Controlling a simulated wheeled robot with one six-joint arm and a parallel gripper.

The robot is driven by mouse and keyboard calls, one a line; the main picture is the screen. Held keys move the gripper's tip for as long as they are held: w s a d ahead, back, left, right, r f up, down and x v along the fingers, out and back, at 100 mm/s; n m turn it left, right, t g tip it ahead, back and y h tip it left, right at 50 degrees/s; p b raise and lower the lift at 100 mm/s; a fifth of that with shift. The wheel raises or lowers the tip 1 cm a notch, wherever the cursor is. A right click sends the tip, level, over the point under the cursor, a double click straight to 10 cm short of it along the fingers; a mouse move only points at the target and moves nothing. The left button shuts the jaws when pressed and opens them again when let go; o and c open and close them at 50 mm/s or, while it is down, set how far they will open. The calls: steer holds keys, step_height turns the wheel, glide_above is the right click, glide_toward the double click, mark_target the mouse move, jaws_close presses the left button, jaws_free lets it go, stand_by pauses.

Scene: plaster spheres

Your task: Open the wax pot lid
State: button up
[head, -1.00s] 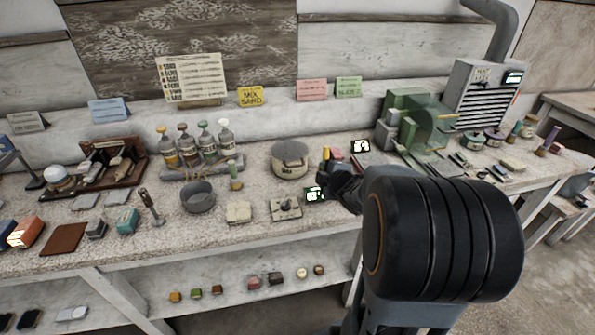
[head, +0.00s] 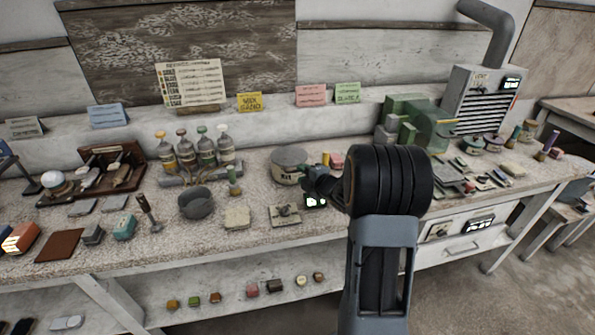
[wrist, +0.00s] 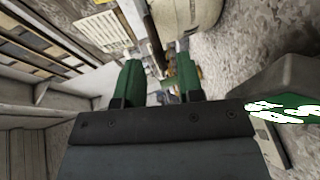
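The wax pot (head: 288,175) is a round, pale pot with dark lettering on its front, standing upright on the workbench. Its top (head: 289,157) looks like a flat grey disc, and I cannot make out a raised lid. My gripper (head: 312,181) is just right of the pot in the head view, small and partly hidden by my arm; I cannot tell there whether it touches the pot. In the wrist view my gripper (wrist: 158,85) has its two green fingers apart with nothing held between them. A pale rounded body, apparently the pot (wrist: 192,14), shows beyond the fingertips.
A small lit display (head: 315,201) lies just below my gripper. A dark grey bowl (head: 196,203) and several bottles (head: 207,150) stand to the left. A green machine (head: 425,125) stands at the right. A yellow card (head: 250,102) stands behind the pot.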

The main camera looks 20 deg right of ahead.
mark_target(290, 158)
steer(key=shift+x, duration=1.8)
steer(key=shift+c, duration=0.5)
jaws_close()
